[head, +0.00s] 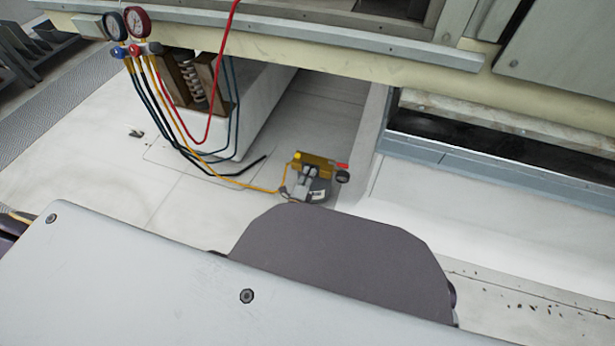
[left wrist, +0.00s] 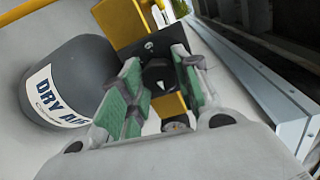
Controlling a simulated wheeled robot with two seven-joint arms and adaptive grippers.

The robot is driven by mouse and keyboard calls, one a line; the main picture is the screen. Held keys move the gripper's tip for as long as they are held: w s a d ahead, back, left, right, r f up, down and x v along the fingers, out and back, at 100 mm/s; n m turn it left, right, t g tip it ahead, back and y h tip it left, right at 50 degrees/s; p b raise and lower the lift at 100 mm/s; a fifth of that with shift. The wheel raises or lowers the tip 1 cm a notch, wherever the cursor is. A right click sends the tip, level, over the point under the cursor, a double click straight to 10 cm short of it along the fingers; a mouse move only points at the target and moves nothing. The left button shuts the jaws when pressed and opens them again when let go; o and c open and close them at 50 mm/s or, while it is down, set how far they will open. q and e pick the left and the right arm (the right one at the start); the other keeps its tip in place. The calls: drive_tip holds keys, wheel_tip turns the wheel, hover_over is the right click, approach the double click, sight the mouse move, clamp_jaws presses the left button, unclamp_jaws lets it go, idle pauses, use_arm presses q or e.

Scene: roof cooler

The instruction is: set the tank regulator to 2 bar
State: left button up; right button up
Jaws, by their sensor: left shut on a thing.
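The dry-air tank (left wrist: 75,85) is a dark grey cylinder with a white label at the left of the left wrist view. Its yellow regulator (left wrist: 120,22) has a black knob (left wrist: 160,78). My left gripper (left wrist: 157,80) has its green-padded fingers on both sides of that knob, shut on it. A small round gauge (left wrist: 176,127) is partly hidden behind the gripper, and I cannot read it. In the head view, the yellow regulator (head: 318,160) is small, on the floor beside the raised unit, with a dark gauge (head: 342,176). My right gripper is not in view.
A gauge manifold (head: 135,49) with two dials hangs at the upper left, its hoses trailing down. A yellow hose (head: 235,184) runs to the tank. The raised unit's metal edge (head: 300,40) overhangs the tank area. Pale floor (head: 105,180) is open at left.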

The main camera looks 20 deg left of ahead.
use_arm(q)
drive_tip(key=shift+d+f, duration=0.1)
drive_tip(key=shift+d, duration=0.05)
drive_tip(key=shift+m, duration=0.3)
drive_tip(key=o, duration=1)
drive_tip(key=shift+n, duration=0.5)
